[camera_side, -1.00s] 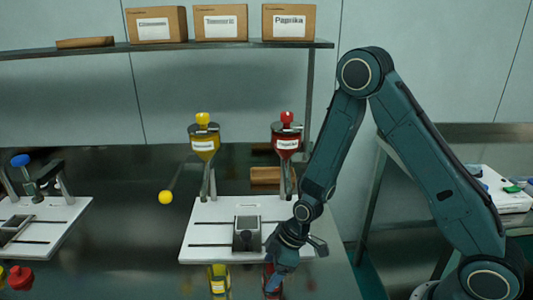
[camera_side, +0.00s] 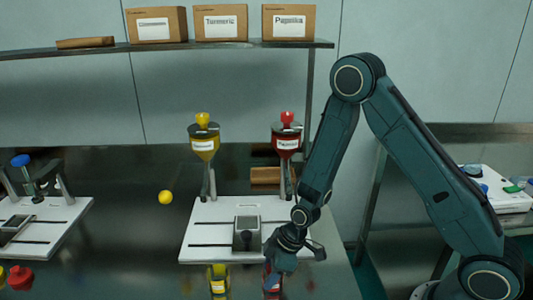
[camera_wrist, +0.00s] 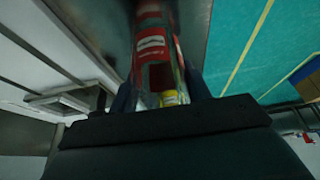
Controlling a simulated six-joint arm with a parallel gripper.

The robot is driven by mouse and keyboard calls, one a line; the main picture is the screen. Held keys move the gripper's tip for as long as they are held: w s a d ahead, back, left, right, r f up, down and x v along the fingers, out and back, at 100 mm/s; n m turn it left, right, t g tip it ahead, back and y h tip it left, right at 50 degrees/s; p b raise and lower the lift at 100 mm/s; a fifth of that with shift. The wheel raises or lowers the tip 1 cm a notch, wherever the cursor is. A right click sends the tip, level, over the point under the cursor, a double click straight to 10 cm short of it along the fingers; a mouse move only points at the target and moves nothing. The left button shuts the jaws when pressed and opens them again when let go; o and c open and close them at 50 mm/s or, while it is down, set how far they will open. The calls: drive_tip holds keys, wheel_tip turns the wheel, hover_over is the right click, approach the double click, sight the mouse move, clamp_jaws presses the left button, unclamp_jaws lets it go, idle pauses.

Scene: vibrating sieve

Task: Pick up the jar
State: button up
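The jar with red contents and a red-and-white label (camera_side: 271,281) stands at the front edge of the bench in the side view, partly cut off by the frame. In the wrist view the red jar (camera_wrist: 151,45) shows large at top centre, between my fingers. My gripper (camera_side: 277,266) is over and beside the jar, pointing down. My gripper's dark fingers (camera_wrist: 160,92) stand on either side of the jar and look apart. Whether they touch it is hidden. A yellow jar (camera_side: 218,283) stands just left of it.
A white board (camera_side: 205,225) with a grey metal block (camera_side: 247,232) lies behind the jars. A yellow funnel (camera_side: 204,145) and a red funnel (camera_side: 286,140) stand behind it. Boxes (camera_side: 220,21) sit on a high shelf (camera_side: 180,46). The red jar is close to the bench's right side.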

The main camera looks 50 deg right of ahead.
drive_tip(key=shift+r, duration=0.15)
wheel_tip(320, 180, up, 20)
idle(1.2)
drive_tip(key=shift+w, duration=0.15)
idle(0.4)
drive_tip(key=w+d+r, duration=0.1)
drive_tip(key=w+d, duration=0.3)
drive_tip(key=w, duration=0.5)
drive_tip(key=w+d+r, duration=0.1)
drive_tip(key=w+d, duration=0.4)
drive_tip(key=w, duration=0.5)
drive_tip(key=shift+d+r, duration=0.2)
drive_tip(key=shift+r, duration=0.1)
drive_tip(key=shift+w+d, duration=0.4)
drive_tip(key=shift+d, duration=0.05)
wheel_tip(320, 180, down, 16)
drive_tip(key=shift+r, duration=0.15)
